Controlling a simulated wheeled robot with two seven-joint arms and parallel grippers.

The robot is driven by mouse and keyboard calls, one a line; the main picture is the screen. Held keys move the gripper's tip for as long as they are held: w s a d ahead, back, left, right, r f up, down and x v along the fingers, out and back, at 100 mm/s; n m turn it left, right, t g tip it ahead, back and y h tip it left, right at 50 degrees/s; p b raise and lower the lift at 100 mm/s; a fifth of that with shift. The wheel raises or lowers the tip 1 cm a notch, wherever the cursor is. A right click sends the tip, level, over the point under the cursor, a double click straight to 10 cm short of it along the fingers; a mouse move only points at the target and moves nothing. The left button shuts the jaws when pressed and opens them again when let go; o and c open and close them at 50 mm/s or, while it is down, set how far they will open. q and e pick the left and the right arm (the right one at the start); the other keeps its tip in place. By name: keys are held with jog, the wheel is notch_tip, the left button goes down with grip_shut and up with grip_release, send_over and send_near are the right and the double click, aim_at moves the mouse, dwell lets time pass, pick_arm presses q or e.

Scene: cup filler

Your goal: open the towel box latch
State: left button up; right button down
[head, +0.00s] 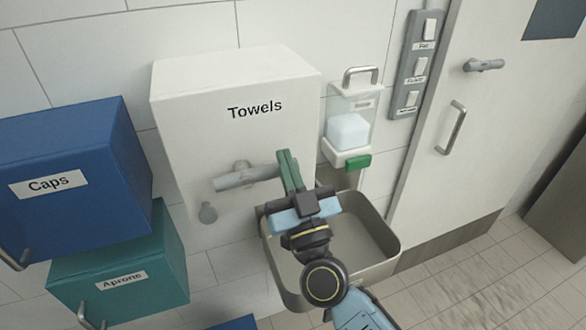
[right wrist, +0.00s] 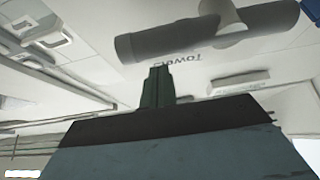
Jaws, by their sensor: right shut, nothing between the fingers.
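The white towel box (head: 232,115), labelled "Towels", hangs on the tiled wall in the head view. Its grey latch handle (head: 243,176) lies roughly level across the lower front. My right gripper (head: 288,160) has its green fingers shut and empty, by the right end of the handle; whether they touch it I cannot tell. In the right wrist view the shut fingers (right wrist: 158,80) show just below the large grey handle (right wrist: 190,35), with the "Towels" lettering behind. My left gripper is not in view.
A blue "Caps" box (head: 75,165) and a teal "Aprons" box (head: 150,270) are at the left. A soap dispenser (head: 350,130) hangs right of the towel box, above a metal basin (head: 385,235). A switch panel (head: 416,65) and a door (head: 490,120) are further right.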

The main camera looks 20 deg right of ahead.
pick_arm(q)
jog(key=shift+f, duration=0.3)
pick_arm(e)
jog(key=shift+w+f, duration=0.1)
jog(key=shift+f, duration=0.6)
